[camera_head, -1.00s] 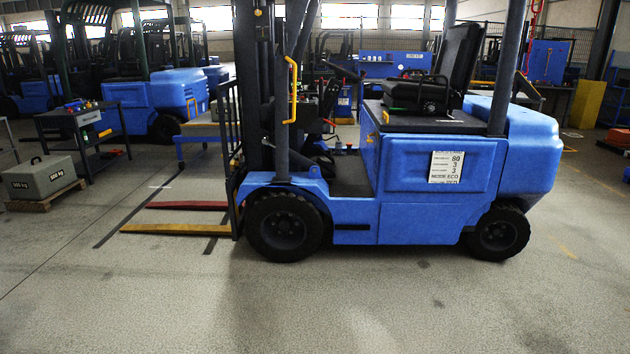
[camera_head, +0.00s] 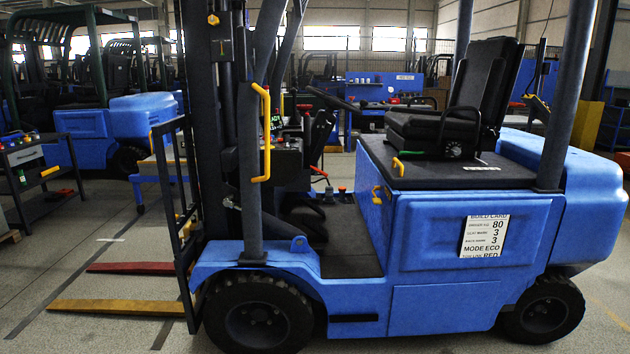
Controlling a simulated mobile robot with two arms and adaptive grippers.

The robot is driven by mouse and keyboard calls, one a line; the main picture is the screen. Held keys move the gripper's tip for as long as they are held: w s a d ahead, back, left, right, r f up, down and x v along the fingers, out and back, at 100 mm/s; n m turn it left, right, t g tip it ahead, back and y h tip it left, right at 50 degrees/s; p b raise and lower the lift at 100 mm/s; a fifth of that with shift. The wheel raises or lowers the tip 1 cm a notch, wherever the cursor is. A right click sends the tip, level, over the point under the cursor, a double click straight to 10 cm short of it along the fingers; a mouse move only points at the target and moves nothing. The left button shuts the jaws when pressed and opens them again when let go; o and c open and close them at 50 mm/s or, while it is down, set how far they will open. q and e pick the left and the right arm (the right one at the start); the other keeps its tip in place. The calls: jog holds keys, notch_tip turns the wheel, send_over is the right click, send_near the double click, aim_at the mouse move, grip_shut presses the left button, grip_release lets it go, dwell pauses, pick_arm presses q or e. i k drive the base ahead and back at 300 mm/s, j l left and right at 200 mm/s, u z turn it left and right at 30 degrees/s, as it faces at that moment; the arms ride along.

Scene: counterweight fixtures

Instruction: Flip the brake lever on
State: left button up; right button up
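The blue forklift (camera_head: 450,235) stands side-on, its mast and forks to the left, and fills most of the view. A small red-tipped lever (camera_head: 318,171) sticks out beside the dash, below the steering wheel (camera_head: 333,99). It may be the brake lever; its setting is too small to tell. A small red knob (camera_head: 342,190) sits low beyond the floor well. A yellow lever (camera_head: 398,163) shows at the front edge of the seat base. Neither of my grippers is in view.
A yellow grab handle (camera_head: 262,132) runs along the front post. The forks, one yellow (camera_head: 118,306) and one red (camera_head: 132,267), reach left near the floor. A tool cart (camera_head: 38,180) stands at the left. Bare floor shows at bottom left.

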aim_at(306, 118)
jog(key=i, duration=0.55)
jog(key=i+l+u, duration=0.1)
jog(key=i+l, duration=0.25)
jog(key=i+l+u, duration=0.1)
jog(key=i+l, duration=0.25)
jog(key=i+l+u, duration=0.15)
jog(key=i+l, duration=0.25)
jog(key=i+l+u, duration=0.1)
jog(key=i+l, duration=0.25)
jog(key=l, duration=0.15)
jog(key=i+l+u, duration=0.1)
jog(key=i+l, duration=0.2)
jog(key=l, duration=0.15)
jog(key=i+l+u, duration=0.1)
jog(key=i+l, duration=0.25)
jog(key=l, duration=0.15)
